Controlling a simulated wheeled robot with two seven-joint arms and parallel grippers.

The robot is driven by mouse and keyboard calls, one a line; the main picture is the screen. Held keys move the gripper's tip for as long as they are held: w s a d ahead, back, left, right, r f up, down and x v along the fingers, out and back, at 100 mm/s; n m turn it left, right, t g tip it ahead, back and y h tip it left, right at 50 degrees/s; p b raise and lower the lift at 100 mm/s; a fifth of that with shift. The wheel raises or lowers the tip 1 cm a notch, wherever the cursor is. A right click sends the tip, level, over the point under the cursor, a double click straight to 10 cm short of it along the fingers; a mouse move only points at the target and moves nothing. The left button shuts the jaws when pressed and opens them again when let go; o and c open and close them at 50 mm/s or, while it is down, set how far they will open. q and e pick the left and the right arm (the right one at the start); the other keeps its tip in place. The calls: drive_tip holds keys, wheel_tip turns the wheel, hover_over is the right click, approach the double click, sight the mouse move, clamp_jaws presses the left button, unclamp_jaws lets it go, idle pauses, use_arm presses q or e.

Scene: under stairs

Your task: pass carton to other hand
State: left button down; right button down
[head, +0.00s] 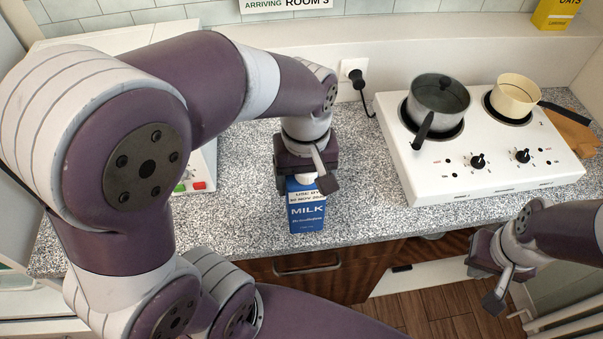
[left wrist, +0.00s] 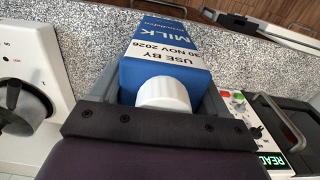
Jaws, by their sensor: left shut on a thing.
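The carton (head: 307,211) is a blue and white milk carton, upright at the front of the speckled counter in the head view. It also shows in the left wrist view (left wrist: 166,70), with its white cap near the gripper's palm. My left gripper (head: 306,181) is above it, shut on its upper part, one finger on each side. I cannot tell whether the carton's base touches the counter. My right gripper (head: 487,282) is at the lower right, apart from the carton and in front of the counter edge. Its jaws look spread, with nothing between them.
A white hob (head: 480,165) stands to the right, with a lidded grey pot (head: 438,98) and a cream saucepan (head: 515,93) whose dark handle sticks out right. A plug and cable (head: 357,78) are at the wall. The counter (head: 365,205) between carton and hob is clear.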

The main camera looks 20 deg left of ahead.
use_arm(q)
drive_tip(key=c, duration=0.8)
unclamp_jaws()
drive_tip(key=c, duration=0.7)
